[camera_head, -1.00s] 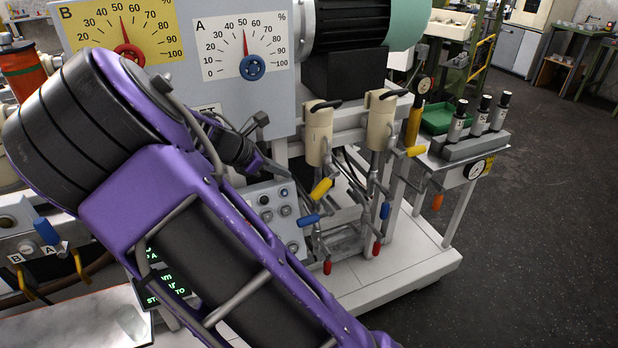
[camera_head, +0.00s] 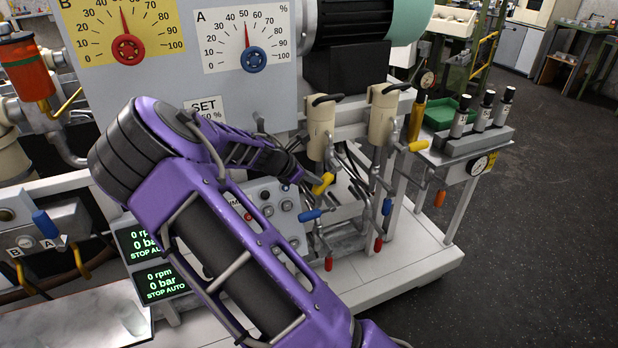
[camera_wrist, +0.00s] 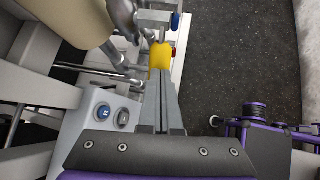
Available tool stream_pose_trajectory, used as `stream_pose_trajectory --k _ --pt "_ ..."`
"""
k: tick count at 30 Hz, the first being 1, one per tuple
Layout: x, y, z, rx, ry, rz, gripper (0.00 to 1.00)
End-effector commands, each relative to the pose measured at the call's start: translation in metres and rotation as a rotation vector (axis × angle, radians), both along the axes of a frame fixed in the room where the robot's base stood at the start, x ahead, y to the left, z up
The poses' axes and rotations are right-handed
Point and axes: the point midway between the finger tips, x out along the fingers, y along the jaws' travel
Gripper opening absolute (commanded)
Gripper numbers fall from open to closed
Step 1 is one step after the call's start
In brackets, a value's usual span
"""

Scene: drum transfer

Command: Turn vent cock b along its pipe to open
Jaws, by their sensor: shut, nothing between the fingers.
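A yellow lever handle (camera_head: 322,184) sits below the left cream cylinder (camera_head: 320,128), on its pipework. It also shows in the wrist view (camera_wrist: 160,57), straight ahead of the fingertips. My gripper (camera_head: 300,176) is just left of this handle, its fingers shut and empty. In the wrist view the shut fingers (camera_wrist: 160,80) point at the handle's near end; whether they touch it I cannot tell. No readable label shows which of these is vent cock b.
A button panel (camera_head: 268,208) lies under my wrist. Levers labelled A and B (camera_head: 44,225) are at the far left. Open floor (camera_head: 530,220) lies to the right.

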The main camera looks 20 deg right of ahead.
Motion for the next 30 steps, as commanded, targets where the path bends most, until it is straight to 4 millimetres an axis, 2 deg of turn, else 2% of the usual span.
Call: stream_pose_trajectory --k 13,30 --pt "0.000 0.000 -0.002 -0.014 0.000 0.000 0.00" --pt "-0.001 -0.002 -0.016 -0.165 -0.001 0.002 0.00"
